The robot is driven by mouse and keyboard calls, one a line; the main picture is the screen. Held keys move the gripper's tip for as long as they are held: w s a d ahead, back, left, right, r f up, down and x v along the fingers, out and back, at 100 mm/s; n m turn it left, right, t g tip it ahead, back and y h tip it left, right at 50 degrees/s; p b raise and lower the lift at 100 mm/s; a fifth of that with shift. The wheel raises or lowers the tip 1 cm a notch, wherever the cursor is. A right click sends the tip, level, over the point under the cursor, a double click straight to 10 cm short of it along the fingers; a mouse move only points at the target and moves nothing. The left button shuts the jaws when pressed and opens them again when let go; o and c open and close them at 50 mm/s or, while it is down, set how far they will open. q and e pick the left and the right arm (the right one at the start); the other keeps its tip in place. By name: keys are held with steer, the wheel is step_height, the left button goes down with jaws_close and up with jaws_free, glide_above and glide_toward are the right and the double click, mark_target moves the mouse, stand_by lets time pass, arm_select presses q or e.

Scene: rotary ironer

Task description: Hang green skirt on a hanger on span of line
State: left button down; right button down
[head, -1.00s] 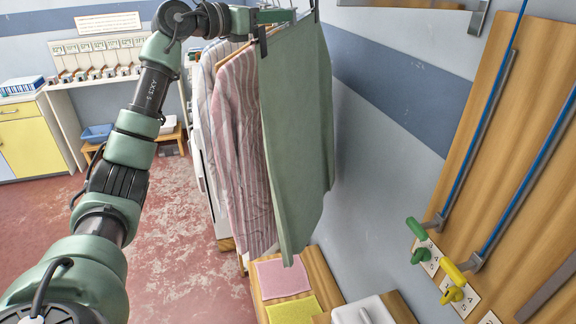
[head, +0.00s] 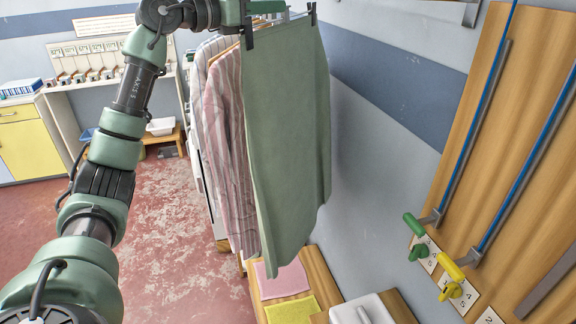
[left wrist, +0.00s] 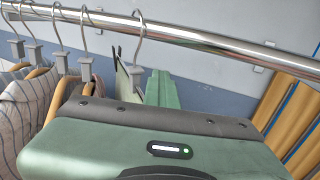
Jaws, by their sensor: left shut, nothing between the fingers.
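The green skirt (head: 288,135) hangs by dark clips at its top corners, upright and spread, in front of striped shirts. Its hanger shows only partly at the top edge of the head view. In the left wrist view a hanger hook (left wrist: 139,32) passes over the metal rail (left wrist: 200,38), and a strip of the skirt (left wrist: 123,82) shows below it. My left gripper (head: 275,7) is at the skirt's top edge, shut and empty, close beside the hanger. Its green fingers (left wrist: 158,88) show just under the rail. My right gripper is not in view.
Striped shirts (head: 225,150) on hangers crowd the rail left of the skirt. Below are a pink pad (head: 280,278), a yellow pad (head: 293,311) and a white box (head: 360,308). A wooden board (head: 500,160) with green and yellow handles stands at the right.

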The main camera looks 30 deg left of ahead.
mark_target(262, 48)
arm_select(q)
steer(key=shift+s, duration=0.3)
steer(key=shift+s+d+b, duration=0.3)
steer(key=shift+s+b, duration=0.1)
steer(key=shift+s, duration=0.15)
steer(key=shift+s+b, duration=0.6)
steer(key=shift+s, duration=0.3)
steer(key=shift+s+d, duration=0.1)
steer(key=shift+s, duration=0.35)
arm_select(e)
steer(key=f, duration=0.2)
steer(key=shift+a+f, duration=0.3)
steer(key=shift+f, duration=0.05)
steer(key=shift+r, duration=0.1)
